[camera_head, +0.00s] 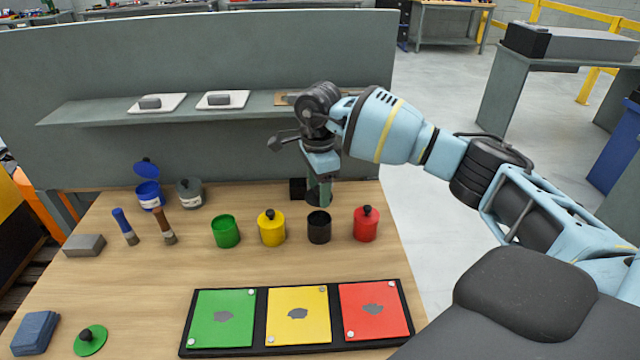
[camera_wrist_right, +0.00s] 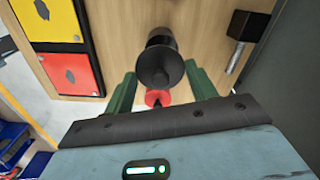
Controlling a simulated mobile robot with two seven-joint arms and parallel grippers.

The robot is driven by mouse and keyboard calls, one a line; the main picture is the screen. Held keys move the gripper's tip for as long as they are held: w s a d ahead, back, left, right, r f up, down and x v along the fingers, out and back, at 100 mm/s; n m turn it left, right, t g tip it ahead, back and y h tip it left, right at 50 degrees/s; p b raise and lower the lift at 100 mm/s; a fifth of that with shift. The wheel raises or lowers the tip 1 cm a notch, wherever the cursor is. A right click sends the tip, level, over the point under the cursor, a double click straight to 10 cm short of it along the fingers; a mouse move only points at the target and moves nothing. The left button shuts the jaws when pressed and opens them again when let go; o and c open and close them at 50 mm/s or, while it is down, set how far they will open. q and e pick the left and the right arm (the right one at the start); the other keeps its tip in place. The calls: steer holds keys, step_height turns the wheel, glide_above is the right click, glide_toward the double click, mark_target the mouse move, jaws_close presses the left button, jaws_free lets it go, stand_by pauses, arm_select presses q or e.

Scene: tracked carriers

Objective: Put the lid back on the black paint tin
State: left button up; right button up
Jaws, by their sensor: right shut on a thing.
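The black paint tin (camera_head: 319,230) stands upright on the wooden table between the yellow and red tins. Its top looks open and dark. My right gripper (camera_head: 319,200) is shut on the black lid (camera_head: 318,196), behind and above the tin in the head view. In the right wrist view the round black lid (camera_wrist_right: 160,70) sits between the green fingers of the right gripper (camera_wrist_right: 161,88). A dark round shape beyond the lid is partly hidden by it. The lid looks apart from the tin. My left gripper is not in view.
Green (camera_head: 225,232), yellow (camera_head: 272,231) and red (camera_head: 366,227) tins stand beside the black one. A green lid (camera_head: 90,340) lies front left. A tray (camera_head: 262,326) with coloured panels lies in front. A shelf (camera_head: 200,113) runs behind. A black block (camera_head: 297,188) is near the gripper.

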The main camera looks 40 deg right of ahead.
steer(key=shift+w+d+m, duration=0.15)
steer(key=shift+m, duration=0.15)
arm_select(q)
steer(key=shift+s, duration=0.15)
